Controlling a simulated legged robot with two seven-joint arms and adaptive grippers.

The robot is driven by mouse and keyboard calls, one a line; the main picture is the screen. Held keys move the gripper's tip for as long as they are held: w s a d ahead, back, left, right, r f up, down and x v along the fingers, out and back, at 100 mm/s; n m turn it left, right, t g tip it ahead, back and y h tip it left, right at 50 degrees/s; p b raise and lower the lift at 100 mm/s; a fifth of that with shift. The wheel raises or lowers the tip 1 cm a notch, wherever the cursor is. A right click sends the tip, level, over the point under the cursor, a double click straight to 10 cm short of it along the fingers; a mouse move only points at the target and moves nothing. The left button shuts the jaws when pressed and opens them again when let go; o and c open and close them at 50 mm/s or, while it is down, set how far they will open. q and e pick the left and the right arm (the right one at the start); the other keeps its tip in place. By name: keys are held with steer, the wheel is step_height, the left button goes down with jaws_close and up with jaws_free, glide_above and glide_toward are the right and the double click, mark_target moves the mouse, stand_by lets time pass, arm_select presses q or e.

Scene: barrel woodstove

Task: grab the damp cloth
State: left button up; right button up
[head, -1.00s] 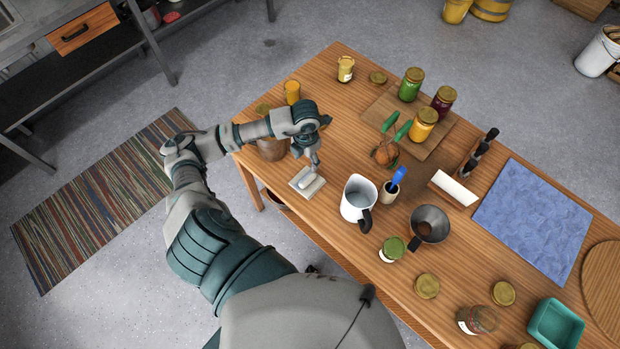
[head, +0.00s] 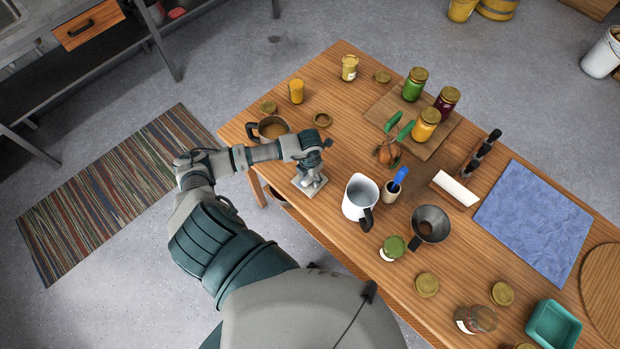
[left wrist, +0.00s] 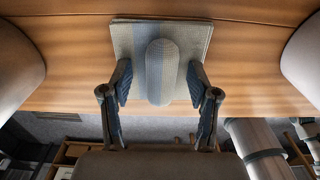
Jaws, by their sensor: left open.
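The damp cloth (head: 312,194) is a small pale grey folded square near the table's left front edge. I cannot tell whether the fingertips touch the flat part. My right gripper is not in view.
A white pitcher (head: 357,203) stands to the right of the cloth. A pot (head: 272,129) and a lid (head: 322,120) lie beyond my left arm. The wooden table's edge (head: 330,245) runs close to the cloth. Several jars stand farther back.

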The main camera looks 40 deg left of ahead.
arm_select(q)
steer(key=shift+s, duration=0.1)
steer(key=c, duration=1.1)
